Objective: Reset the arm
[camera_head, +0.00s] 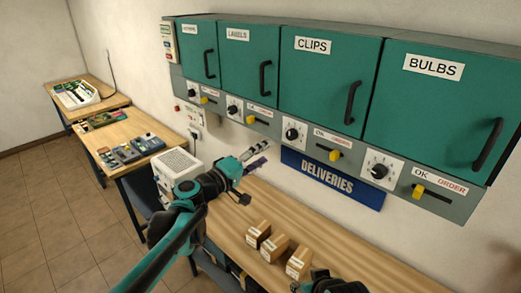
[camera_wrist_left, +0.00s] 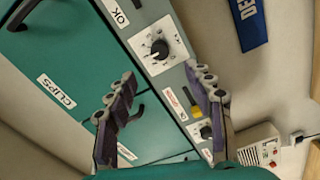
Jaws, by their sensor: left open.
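My left arm comes in from the left in the head view. Its gripper (camera_head: 256,158) is raised in front of the wall, below the cabinet row and left of the blue DELIVERIES sign (camera_head: 332,178). In the left wrist view the two fingers of my left gripper (camera_wrist_left: 160,82) stand wide apart with nothing between them. Part of my right gripper (camera_head: 335,285) shows at the bottom edge of the head view, cut off, so its fingers cannot be made out.
Green cabinets labelled CLIPS (camera_head: 325,80) and BULBS (camera_head: 430,105) hang above, with knobs and yellow sliders beneath. Several cardboard boxes (camera_head: 272,248) stand on the wooden bench (camera_head: 345,243). A white vented unit (camera_head: 177,166) stands left of my left gripper. More tables stand further left.

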